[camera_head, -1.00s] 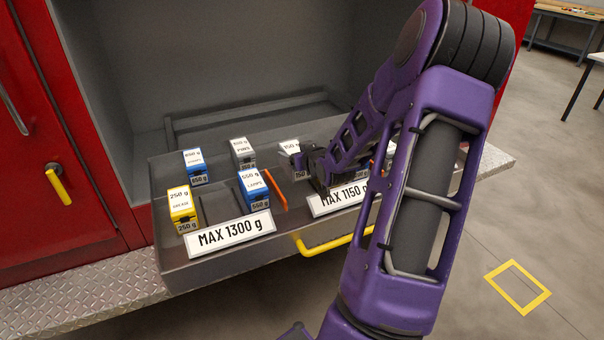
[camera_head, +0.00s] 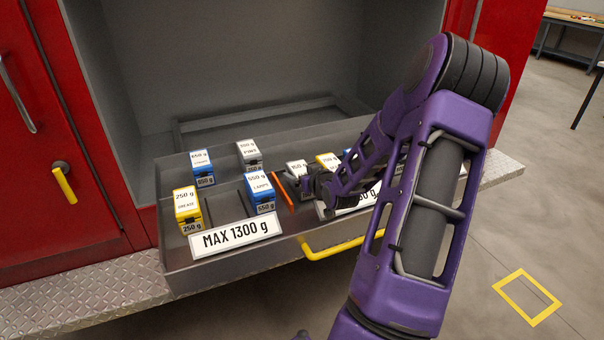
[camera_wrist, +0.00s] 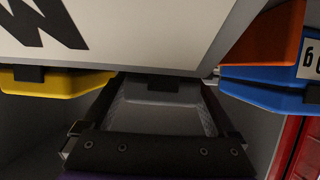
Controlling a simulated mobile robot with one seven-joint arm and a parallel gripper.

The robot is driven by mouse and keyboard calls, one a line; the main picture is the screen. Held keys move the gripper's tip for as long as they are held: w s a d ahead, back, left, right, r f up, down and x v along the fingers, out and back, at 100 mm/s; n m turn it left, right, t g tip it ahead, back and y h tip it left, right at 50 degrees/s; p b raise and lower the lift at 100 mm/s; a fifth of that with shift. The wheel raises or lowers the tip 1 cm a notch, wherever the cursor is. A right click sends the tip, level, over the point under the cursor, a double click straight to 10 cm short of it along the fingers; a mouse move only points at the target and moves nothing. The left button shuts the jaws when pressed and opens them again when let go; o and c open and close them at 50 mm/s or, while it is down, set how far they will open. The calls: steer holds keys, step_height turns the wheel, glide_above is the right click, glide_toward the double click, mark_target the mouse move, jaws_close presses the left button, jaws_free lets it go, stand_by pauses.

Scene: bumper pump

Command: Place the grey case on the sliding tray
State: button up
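The grey case (camera_head: 297,167), with a white top label, is at the right half of the sliding tray (camera_head: 215,262), just right of the orange divider (camera_head: 284,192). My gripper (camera_head: 318,187) is at its right front side, and the two have moved together. In the wrist view the grey case (camera_wrist: 160,98) shows between the fingers (camera_wrist: 150,135), so the gripper looks shut on it. The case looks upright; I cannot tell whether its base touches the tray. My arm hides part of the tray's right half.
Left of the divider are a yellow case (camera_head: 187,207), blue cases (camera_head: 203,168) (camera_head: 261,190) and another grey case (camera_head: 249,155). A yellow case (camera_head: 328,160) is close right of the held one. Signs stand at the front, reading MAX 1300 g (camera_head: 236,236) and MAX 1150 g (camera_wrist: 150,35).

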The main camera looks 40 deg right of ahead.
steer(key=shift+o, duration=0.2)
steer(key=shift+r, duration=0.25)
steer(key=p+v, duration=0.2)
steer(key=v, duration=1)
